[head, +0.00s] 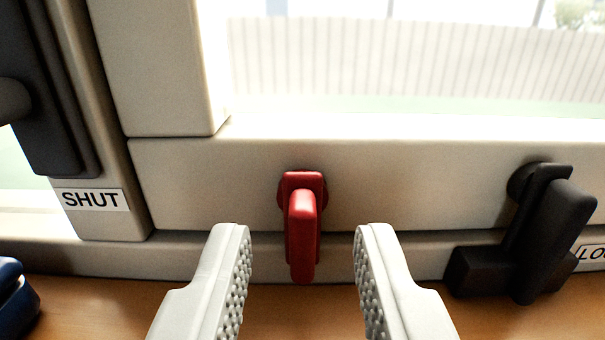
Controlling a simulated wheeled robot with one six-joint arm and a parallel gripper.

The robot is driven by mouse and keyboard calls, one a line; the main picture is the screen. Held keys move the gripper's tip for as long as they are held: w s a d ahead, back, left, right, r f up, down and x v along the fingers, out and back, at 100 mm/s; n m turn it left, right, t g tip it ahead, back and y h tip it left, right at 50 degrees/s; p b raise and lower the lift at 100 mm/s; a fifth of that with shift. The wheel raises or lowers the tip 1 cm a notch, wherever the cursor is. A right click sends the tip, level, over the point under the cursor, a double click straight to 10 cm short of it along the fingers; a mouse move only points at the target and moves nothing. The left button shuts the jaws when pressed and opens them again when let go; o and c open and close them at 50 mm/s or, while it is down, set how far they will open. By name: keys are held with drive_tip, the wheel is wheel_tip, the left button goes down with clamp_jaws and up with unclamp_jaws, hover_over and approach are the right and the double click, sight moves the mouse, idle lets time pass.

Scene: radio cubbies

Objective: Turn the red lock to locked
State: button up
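The red lock (302,230) is a small lever on the pale lower rail of a window frame, near the middle of the head view. Its handle hangs straight down from a round base. My gripper (303,240) is open, with one pale, studded finger on each side of the red lock's lower part in the picture. A gap shows between the lock and each finger, and neither finger appears to touch it. How far the fingertips are from the lock in depth is hard to tell.
A black latch (540,235) is at the right, beside a partly cut-off label (592,253). A dark handle (45,90) is at the upper left above a "SHUT" label (91,200). A blue object (15,300) lies on the wooden surface (95,310) at the lower left.

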sight(303, 238)
drive_tip(key=shift+w, duration=1.15)
drive_tip(key=shift+c, duration=0.2)
clamp_jaws()
